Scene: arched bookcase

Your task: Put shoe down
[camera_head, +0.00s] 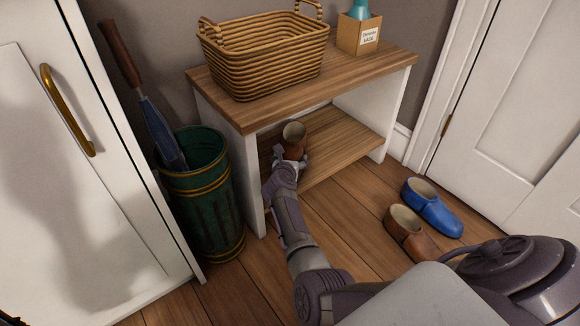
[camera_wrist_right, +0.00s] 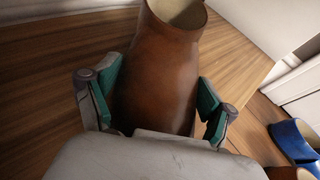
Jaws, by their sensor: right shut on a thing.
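A brown shoe (camera_head: 294,133) is held by my right gripper (camera_head: 290,157) over the lower shelf board (camera_head: 345,140) of the small bench. In the right wrist view the green-padded fingers lie on both sides of the brown shoe (camera_wrist_right: 158,75), with its opening at the top of the picture. I cannot tell whether the shoe touches the board. A second brown shoe (camera_head: 418,241) and a blue shoe (camera_head: 433,208) stand on the floor to the right. The blue shoe (camera_wrist_right: 295,140) also shows in the right wrist view. My left gripper is not in view.
The bench top (camera_head: 375,68) above carries a wicker basket (camera_head: 265,60) and a small box (camera_head: 358,35). A green bin (camera_head: 205,200) with an umbrella (camera_head: 158,130) stands left of the bench. The lower board is bare to the right of the held shoe.

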